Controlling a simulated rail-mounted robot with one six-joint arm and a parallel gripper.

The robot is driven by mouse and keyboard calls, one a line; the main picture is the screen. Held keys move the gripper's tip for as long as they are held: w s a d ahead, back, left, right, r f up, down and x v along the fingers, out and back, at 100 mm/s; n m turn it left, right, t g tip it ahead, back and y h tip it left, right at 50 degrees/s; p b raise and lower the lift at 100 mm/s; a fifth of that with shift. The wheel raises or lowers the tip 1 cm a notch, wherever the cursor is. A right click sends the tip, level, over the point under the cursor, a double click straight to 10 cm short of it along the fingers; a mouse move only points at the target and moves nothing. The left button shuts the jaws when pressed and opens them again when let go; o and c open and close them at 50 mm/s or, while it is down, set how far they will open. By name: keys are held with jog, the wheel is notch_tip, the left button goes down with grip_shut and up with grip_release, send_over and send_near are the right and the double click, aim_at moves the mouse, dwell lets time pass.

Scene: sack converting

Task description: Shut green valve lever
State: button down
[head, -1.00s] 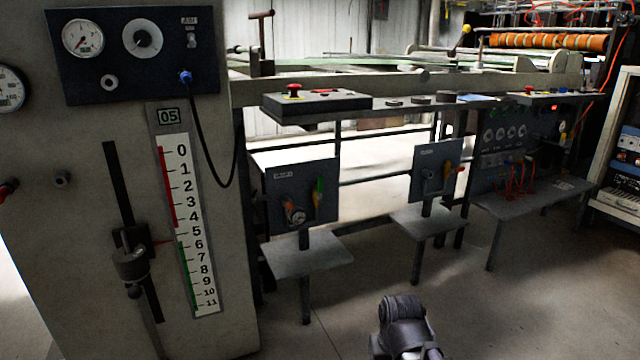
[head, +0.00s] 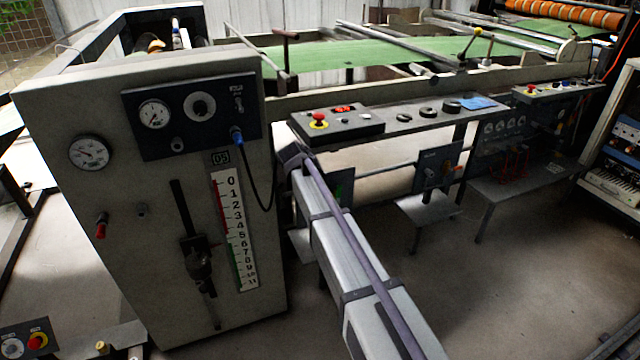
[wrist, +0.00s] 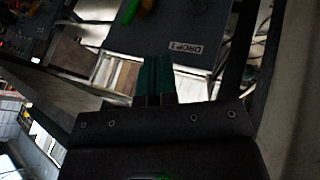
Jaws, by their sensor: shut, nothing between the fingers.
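In the head view my arm covers most of this panel, and my gripper is hidden.
The grey column with the scale (head: 235,230) stands left of my arm. The control box with a red button (head: 335,122) is above the panel. A second valve panel (head: 437,168) and small shelf (head: 428,208) stand to the right. The floor at front right is clear.

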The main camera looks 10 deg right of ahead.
aim_at(336, 194)
jog(key=w+d+f+b, duration=0.1)
jog(key=d+f+b, duration=0.1)
jog(key=w+d+f+b, duration=0.2)
jog(key=f+b, duration=0.1)
jog(key=w+d+f+b, duration=0.2)
jog(key=d+f, duration=0.1)
jog(key=shift+w+d, duration=0.1)
jog(key=shift+w, duration=0.15)
jog(key=shift+f, duration=0.1)
